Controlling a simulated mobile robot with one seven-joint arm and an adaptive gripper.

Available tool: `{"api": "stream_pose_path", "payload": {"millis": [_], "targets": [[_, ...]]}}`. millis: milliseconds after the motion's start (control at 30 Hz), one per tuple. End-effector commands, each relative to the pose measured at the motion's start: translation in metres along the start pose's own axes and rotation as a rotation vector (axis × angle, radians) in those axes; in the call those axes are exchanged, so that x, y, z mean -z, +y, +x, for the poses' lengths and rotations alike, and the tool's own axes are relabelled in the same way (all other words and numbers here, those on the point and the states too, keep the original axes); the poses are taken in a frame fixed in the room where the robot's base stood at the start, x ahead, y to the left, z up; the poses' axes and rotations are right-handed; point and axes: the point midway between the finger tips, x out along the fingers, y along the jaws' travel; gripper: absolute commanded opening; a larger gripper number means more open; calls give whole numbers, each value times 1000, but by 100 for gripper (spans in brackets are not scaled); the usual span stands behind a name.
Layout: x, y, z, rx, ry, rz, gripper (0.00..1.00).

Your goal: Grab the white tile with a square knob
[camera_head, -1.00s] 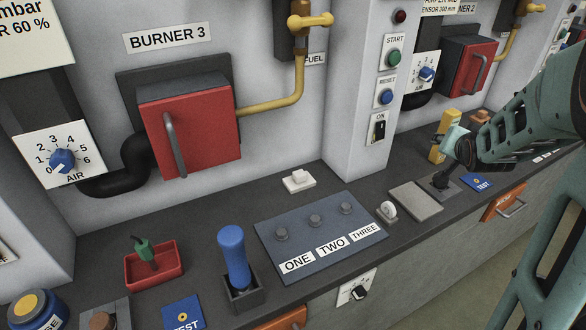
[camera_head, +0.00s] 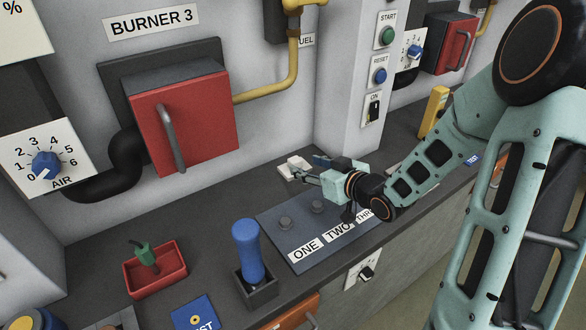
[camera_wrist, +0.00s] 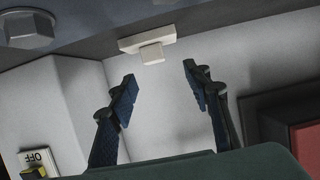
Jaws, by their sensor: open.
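The white tile (camera_head: 290,165) with its square knob lies on the dark counter near the wall, left of the pillar. In the head view it is partly hidden behind my gripper (camera_head: 306,168), which is at its right and close to it. In the wrist view the tile (camera_wrist: 130,44) and its square knob (camera_wrist: 152,54) show at the top centre. My gripper (camera_wrist: 158,76) is open and empty there, its fingertips apart on either side of the knob's line, with a gap between them and the tile.
A blue-grey panel (camera_head: 275,212) with round knobs and number labels lies under my arm. A blue handle (camera_head: 247,250) stands upright at the front. A red tray (camera_head: 165,278) with a green part sits left. The red burner box (camera_head: 195,120) juts from the wall.

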Motion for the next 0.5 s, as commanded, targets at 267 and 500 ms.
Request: {"api": "stream_pose_path", "payload": {"millis": [267, 500], "targets": [[-1, 2, 24, -1, -1, 2, 45], [-4, 8, 56, 1, -1, 2, 45]]}}
